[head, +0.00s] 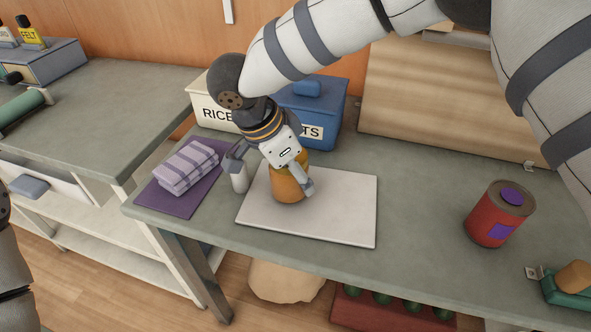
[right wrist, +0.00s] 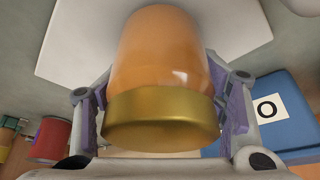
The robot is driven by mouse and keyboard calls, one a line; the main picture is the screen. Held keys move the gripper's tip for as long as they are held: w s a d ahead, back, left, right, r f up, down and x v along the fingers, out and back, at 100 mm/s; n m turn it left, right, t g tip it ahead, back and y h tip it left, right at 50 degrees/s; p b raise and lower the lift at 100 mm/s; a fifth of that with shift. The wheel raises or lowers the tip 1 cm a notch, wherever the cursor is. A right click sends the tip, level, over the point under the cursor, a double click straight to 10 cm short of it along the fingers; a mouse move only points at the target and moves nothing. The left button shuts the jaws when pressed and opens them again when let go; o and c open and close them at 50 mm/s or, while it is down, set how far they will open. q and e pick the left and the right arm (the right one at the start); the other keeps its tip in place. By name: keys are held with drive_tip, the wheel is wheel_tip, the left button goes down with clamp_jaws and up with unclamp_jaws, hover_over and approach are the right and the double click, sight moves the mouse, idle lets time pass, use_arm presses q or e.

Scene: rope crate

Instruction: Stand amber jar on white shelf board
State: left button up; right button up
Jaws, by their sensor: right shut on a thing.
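The amber jar (head: 289,187) is over the left part of the white shelf board (head: 345,215) in the head view. It looks upright or nearly so, and I cannot tell whether its base touches the board. My right gripper (head: 270,172) is shut on the jar from above. In the right wrist view the jar (right wrist: 165,55), with its gold lid (right wrist: 160,118) towards me, is between the purple finger pads, and the board (right wrist: 70,35) is beyond it. My left gripper is out of view.
A purple mat (head: 180,200) with a striped folded cloth (head: 187,168) lies left of the board. A cream RICE box (head: 205,105) and a blue box (head: 325,105) stand behind. A red can (head: 490,222) stands at right. Counter between board and can is clear.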

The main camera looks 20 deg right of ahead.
drive_tip(key=shift+f, duration=0.35)
drive_tip(key=o, duration=1.8)
drive_tip(key=shift+o, duration=0.2)
drive_tip(key=v, duration=1.2)
